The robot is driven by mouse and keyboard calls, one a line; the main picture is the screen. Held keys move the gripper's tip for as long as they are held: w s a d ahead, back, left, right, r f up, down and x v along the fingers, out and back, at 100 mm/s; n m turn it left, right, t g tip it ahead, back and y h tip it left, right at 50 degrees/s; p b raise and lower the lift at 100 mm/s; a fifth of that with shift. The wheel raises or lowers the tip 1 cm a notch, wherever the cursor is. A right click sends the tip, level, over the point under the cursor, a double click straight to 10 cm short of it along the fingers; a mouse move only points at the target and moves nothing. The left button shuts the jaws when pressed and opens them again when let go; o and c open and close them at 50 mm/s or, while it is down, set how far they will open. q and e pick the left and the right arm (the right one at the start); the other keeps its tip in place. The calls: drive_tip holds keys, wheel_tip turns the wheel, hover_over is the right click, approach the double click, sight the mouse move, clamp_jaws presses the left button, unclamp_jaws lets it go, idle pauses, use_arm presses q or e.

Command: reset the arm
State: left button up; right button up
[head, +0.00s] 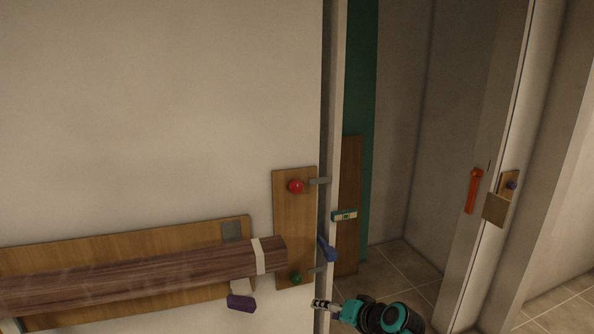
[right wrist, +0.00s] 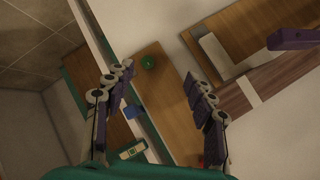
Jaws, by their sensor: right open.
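My right gripper (head: 324,305) is at the bottom of the head view, in front of the door edge and below the blue handle (head: 327,248). In the right wrist view its two fingers (right wrist: 160,85) are spread apart with nothing held between them. Behind the gap is a wooden plate (right wrist: 165,95) with a green knob (right wrist: 148,62). The fingers look apart from the knob. My left gripper is not in view.
An orange handle (head: 473,190) is farther right.

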drive_tip(key=s+d+f+n+g+h, duration=0.1)
drive_tip(key=s+d+h, duration=0.2)
drive_tip(key=s, duration=0.9)
drive_tip(key=s+d+f+n+h, duration=0.1)
drive_tip(key=s+d+h, duration=0.2)
drive_tip(key=s, duration=1)
drive_tip(key=d, duration=0.3)
drive_tip(key=shift+d+f+n+g, duration=0.15)
drive_tip(key=shift+f+n+g, duration=0.1)
drive_tip(key=shift+n+g, duration=0.15)
drive_tip(key=shift+s, duration=0.1)
